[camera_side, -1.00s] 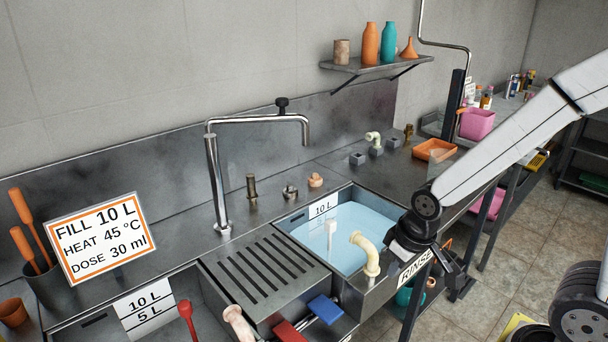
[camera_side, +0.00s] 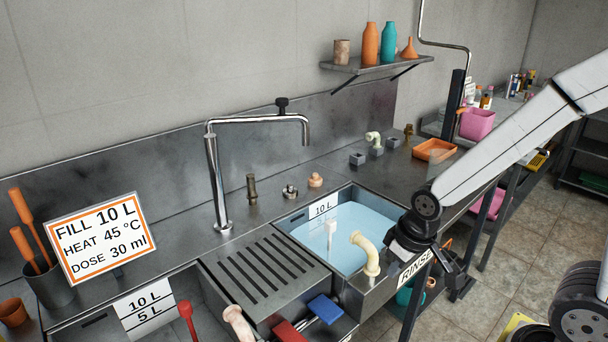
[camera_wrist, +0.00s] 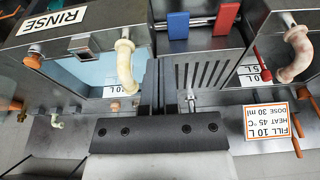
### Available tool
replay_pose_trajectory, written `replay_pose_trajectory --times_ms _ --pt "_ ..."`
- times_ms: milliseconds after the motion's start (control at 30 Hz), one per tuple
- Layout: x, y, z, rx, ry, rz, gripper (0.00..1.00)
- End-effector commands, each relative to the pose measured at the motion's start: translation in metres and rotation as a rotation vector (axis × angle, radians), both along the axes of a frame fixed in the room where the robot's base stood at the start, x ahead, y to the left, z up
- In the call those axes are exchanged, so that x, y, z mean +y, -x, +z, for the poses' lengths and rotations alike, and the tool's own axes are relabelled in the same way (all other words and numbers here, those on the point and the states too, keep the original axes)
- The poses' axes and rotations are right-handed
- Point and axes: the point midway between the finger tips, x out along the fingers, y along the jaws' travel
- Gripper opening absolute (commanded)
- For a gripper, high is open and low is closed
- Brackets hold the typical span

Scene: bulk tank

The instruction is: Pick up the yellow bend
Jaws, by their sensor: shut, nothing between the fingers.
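A pale yellow bend (camera_side: 366,254) stands at the front rim of the blue water-filled rinse tank (camera_side: 340,277), its upper end curving over the water. In the wrist view the bend (camera_wrist: 125,66) is left of the picture's middle. My gripper (camera_side: 457,284) is shut and empty, to the right of the bend and apart from it, beyond the tank's RINSE label (camera_side: 415,266).
A pinkish bend (camera_side: 238,326) stands by the left sink, and a small cream bend (camera_side: 373,139) at the back of the counter. A tall tap (camera_side: 214,180) rises behind the slotted drainer (camera_side: 262,266). Blue (camera_side: 325,309) and red (camera_side: 290,331) blocks sit at the front.

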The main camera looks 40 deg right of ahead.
Motion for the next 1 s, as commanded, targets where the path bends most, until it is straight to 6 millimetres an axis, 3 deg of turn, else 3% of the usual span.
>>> replay_pose_trajectory --times_ms 67,333,767,1000 --pt "0.0 0.0 0.0 0.0 0.0 0.0 0.0" --pt "0.0 0.0 0.0 0.0 0.0 0.0 0.8" --pt "-0.0007 -0.0013 -0.0004 0.0 -0.014 -0.044 0.8" --pt "-0.0056 -0.0092 -0.0039 0.003 -0.108 -0.336 0.8"
